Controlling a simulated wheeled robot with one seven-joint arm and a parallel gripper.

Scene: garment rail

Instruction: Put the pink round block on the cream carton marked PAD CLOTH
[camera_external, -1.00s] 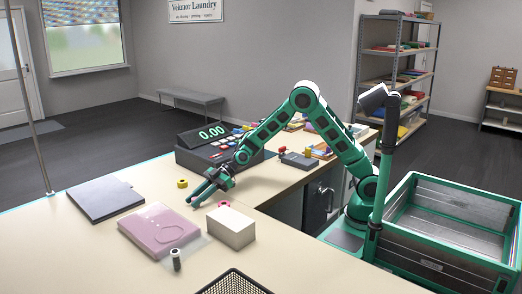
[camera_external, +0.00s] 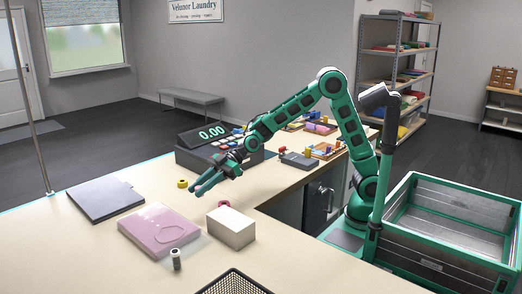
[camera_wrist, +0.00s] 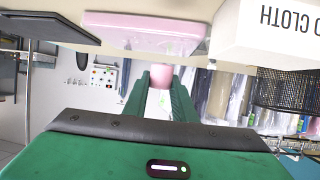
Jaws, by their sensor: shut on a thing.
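My gripper (camera_external: 200,187) is shut on the pink round block (camera_wrist: 161,76), which shows between the fingertips in the wrist view. In the external view the gripper is above the counter, behind and to the left of the cream carton (camera_external: 231,228), apart from it. The carton stands on the counter; its top looks bare. The wrist view shows it upside down at the upper right (camera_wrist: 270,35), with only the end of its lettering, "D CLOTH", in frame.
A pink folded garment in a clear bag (camera_external: 158,231) lies left of the carton. A grey folder (camera_external: 105,200), yellow ring (camera_external: 182,183), pink ring-like item (camera_external: 224,204), dark-topped spool (camera_external: 175,259) and black mesh basket (camera_external: 235,283) are nearby.

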